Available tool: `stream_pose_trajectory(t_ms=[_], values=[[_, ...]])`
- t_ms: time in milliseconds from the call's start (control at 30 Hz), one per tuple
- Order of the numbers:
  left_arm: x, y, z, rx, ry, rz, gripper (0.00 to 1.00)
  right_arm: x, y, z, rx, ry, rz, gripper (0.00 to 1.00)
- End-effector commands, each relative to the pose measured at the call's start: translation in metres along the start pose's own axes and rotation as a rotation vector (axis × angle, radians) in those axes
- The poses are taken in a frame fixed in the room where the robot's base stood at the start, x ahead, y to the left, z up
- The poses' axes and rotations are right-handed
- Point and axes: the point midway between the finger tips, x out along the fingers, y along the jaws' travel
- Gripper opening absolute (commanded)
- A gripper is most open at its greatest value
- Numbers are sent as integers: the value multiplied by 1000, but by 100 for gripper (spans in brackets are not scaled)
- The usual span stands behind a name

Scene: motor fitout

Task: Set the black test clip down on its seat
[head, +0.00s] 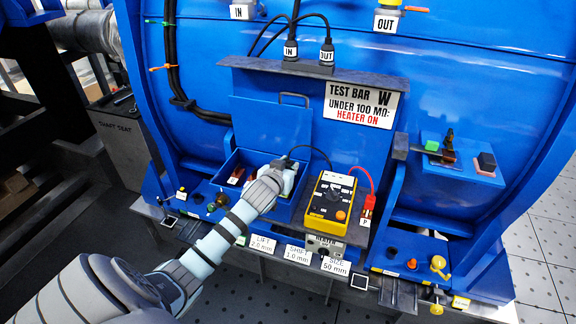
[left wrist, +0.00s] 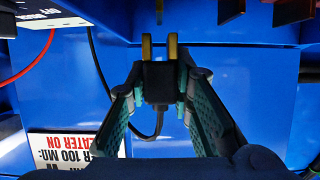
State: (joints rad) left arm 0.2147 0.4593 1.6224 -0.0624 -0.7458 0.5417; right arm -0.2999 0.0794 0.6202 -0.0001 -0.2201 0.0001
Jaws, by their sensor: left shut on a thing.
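My left gripper (head: 289,170) reaches into the open blue box below the raised lid (head: 270,130). In the left wrist view the left gripper (left wrist: 160,82) is shut on the black test clip (left wrist: 158,84), a black block with two brass prongs pointing away from the palm. Its black lead (head: 312,149) runs to the yellow meter (head: 332,198). In the head view the gripper hides most of the clip. The clip's prongs stand before a blue surface; I cannot tell which part is its seat, or whether they touch it. My right gripper is not in view.
A red clip (head: 369,202) on a red lead stands right of the meter. A grey ledge (head: 310,67) with black plugs lies above. A test bar sign (head: 361,104) is at upper right. Small fittings line the front shelf.

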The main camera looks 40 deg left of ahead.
Motion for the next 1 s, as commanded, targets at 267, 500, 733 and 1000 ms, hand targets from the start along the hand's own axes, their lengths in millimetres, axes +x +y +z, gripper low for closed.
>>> stream_pose_trajectory(t_ms=[267,500,733,1000], values=[[0,0,0,0,0,0,0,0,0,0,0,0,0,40],[0,0,0,0,-1,0,0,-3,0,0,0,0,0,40],[0,0,0,0,-1,0,0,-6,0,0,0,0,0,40],[1,0,2,0,0,0,0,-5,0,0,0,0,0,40]])
